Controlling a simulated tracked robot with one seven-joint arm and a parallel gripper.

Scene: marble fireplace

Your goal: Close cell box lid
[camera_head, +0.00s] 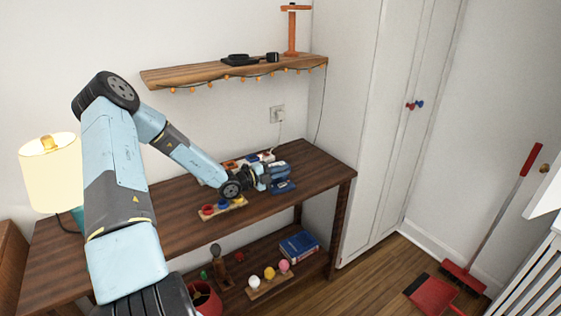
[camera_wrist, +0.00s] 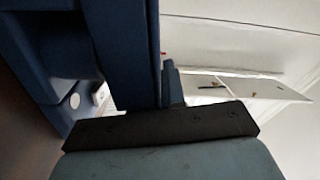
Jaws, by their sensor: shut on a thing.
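The dark blue cell box (camera_head: 284,187) is on the wooden table, near its right end. Its upper blue part, which looks like the lid (camera_head: 281,169), stands up above the lower part. I cannot tell how far it is open. My gripper (camera_head: 268,178) is at the left side of the box, shut on its blue upper part. In the wrist view, large dark blue faces of the cell box (camera_wrist: 118,50) fill the left, close against the black edge of my gripper. The exact grip is hidden.
A wooden holder (camera_head: 222,208) with red and blue round pieces is at the table's front edge. Small items (camera_head: 232,165) lie behind my forearm. A wall shelf (camera_head: 228,73) is above, and a white cabinet (camera_head: 350,130) is at the right.

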